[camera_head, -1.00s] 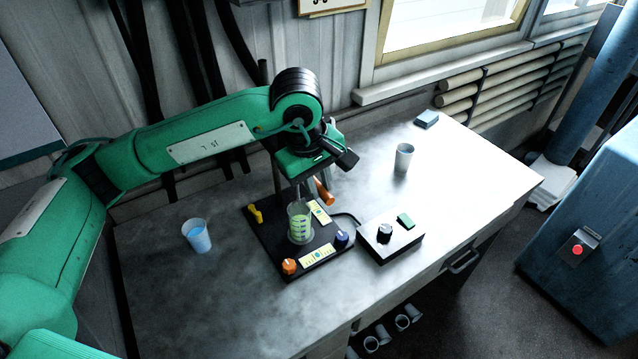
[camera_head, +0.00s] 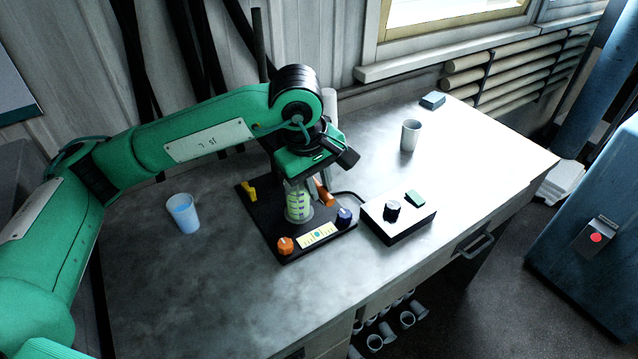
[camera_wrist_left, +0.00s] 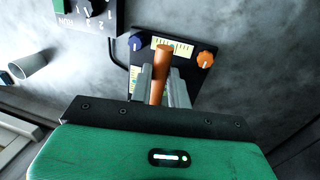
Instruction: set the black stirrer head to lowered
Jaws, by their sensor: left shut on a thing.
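The stirrer stand has a black base plate (camera_head: 268,240) on the bench and a dark upright rod (camera_head: 258,45) behind my arm. The black stirrer head is mostly hidden behind my left wrist and gripper. Its copper-orange handle (camera_wrist_left: 160,75) lies between the fingers of my left gripper (camera_wrist_left: 163,88) in the left wrist view. My left gripper (camera_head: 308,188) is shut on this handle, just above and beside a beaker of yellow-green liquid (camera_head: 298,208) on the plate. My right gripper is not in view.
A control box with a black knob (camera_head: 392,210) sits right of the plate. A blue cup (camera_head: 183,213) stands left, a grey cup (camera_head: 411,135) at the back right. Orange (camera_head: 285,245), blue (camera_head: 344,216) and yellow (camera_head: 249,190) knobs sit on the plate.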

